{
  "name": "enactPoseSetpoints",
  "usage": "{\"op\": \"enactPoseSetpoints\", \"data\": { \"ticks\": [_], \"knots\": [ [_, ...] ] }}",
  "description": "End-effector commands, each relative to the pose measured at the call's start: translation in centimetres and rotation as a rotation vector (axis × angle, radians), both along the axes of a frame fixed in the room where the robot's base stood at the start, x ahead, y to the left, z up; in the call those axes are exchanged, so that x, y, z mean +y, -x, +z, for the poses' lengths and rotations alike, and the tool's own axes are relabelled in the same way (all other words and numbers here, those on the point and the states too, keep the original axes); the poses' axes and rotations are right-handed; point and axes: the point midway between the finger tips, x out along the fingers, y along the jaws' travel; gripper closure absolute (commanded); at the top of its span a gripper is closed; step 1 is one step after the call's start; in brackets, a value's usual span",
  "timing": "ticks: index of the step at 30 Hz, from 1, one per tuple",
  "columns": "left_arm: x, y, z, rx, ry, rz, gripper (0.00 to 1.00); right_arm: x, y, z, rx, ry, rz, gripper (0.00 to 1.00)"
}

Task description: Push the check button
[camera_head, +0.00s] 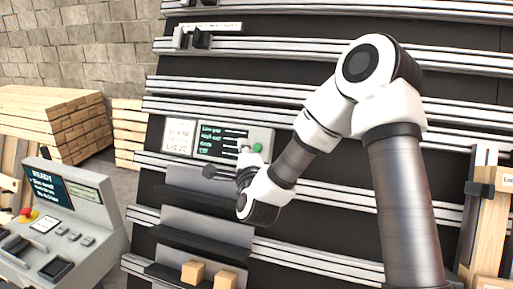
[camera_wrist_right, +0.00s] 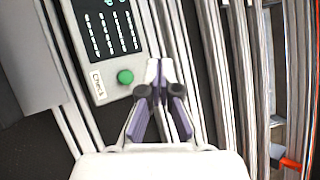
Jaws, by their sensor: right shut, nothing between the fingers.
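The check button is a round green button (camera_head: 257,147) on the right end of a grey panel (camera_head: 265,134) with a dark text screen (camera_head: 219,140). In the right wrist view the green button (camera_wrist_right: 125,76) sits beside a "Check" label (camera_wrist_right: 97,83), below the screen (camera_wrist_right: 103,28). My right gripper (camera_head: 243,152) is in front of the panel, just left of the button in the head view. In the right wrist view its closed fingertips (camera_wrist_right: 160,68) are to the right of the button, past the panel edge, empty. Contact with the button does not show. My left gripper is out of view.
The panel is mounted on a dark rack with horizontal metal rails (camera_head: 262,92). Below it are grey shelves (camera_head: 205,221) with small wooden blocks (camera_head: 193,272). A console (camera_head: 72,220) stands at the left, with stacked lumber (camera_head: 55,120) behind it.

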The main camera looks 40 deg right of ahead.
Motion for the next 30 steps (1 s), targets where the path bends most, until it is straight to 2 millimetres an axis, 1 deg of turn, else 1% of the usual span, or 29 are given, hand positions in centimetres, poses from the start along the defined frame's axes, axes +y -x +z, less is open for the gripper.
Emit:
{"op": "enactPoseSetpoints", "data": {
  "ticks": [5,8,19,21,25,30],
  "knots": [
    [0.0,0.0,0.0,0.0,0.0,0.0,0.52,-0.1,-0.1,-0.1,0.002,0.0,0.0,1.0],
    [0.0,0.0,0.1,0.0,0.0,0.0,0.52,-0.6,-0.4,-0.4,0.002,-0.002,0.0,1.0],
    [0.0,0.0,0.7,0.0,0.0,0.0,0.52,-4.8,-2.5,-2.9,0.004,-0.001,-0.001,1.0],
    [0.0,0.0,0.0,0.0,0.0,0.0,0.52,-5.5,-2.8,-3.7,0.002,0.001,-0.001,1.0],
    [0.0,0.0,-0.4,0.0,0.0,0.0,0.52,-6.4,-3.4,-4.1,0.002,0.002,0.001,1.0],
    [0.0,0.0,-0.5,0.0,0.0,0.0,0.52,-6.9,-3.6,-4.3,0.004,0.001,0.002,1.0]
  ]
}}
